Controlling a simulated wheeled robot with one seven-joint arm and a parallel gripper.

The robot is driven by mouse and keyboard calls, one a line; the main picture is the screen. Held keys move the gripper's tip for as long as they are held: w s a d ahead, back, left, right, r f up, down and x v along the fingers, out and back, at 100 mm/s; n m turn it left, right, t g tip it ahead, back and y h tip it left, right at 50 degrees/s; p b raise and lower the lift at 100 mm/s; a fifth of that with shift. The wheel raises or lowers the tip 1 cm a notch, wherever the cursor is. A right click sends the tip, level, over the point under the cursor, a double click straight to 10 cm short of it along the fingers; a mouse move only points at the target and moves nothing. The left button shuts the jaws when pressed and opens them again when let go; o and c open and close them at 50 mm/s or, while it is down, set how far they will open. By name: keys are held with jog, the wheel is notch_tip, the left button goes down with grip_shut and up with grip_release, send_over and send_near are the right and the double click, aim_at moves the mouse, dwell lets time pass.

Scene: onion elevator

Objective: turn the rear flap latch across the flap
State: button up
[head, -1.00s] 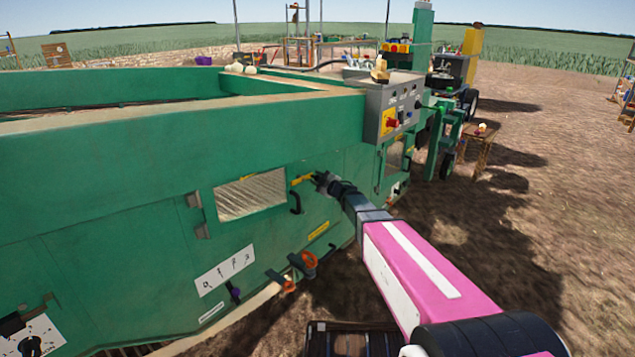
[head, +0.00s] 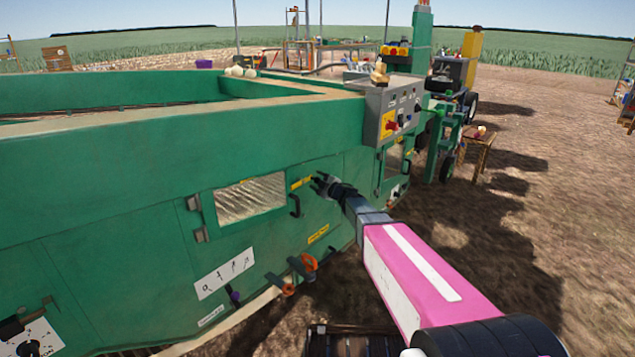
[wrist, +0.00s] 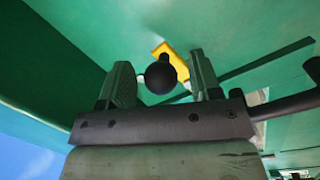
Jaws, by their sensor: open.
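The rear flap latch shows in the wrist view as a short yellow bar (wrist: 174,53) with a round black knob (wrist: 160,78) in front of it. The knob lies between the two fingers of my gripper (wrist: 162,72), which are open, with visible space at its sides. In the head view my gripper (head: 323,185) is at the green machine side, just right of a small yellow piece (head: 302,183) beside the windowed flap (head: 250,198). The knob cannot be made out there, and the latch's exact angle to the flap is unclear.
A black handle (head: 295,206) stands out just below the yellow piece. Orange-ended levers (head: 309,262) stick out lower down. A grey control box (head: 392,110) with a red switch juts out above my arm.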

jog(key=v, duration=1)
jog(key=shift+s+d, duration=0.15)
jog(key=shift+d, duration=0.1)
jog(key=s+d+f+m+g+h, duration=0.1)
jog(key=s+d+f+m+h, duration=0.2)
jog(key=d+m+h, duration=0.45)
jog(key=s+d+f+m+g+h, duration=0.1)
jog(key=s+d+f+m+h, duration=0.25)
jog(key=d+m+h, duration=0.45)
jog(key=s+f+m+g+y, duration=0.1)
jog(key=s+g, duration=0.4)
jog(key=s, duration=0.5)
jog(key=s+f+m+g+y, duration=0.1)
jog(key=s+f+m+g, duration=0.2)
jog(key=s+g, duration=0.3)
jog(key=s+f, duration=0.1)
jog(key=s, duration=0.3)
jog(key=shift+f+m, duration=0.3)
jog(key=shift+m, duration=0.05)
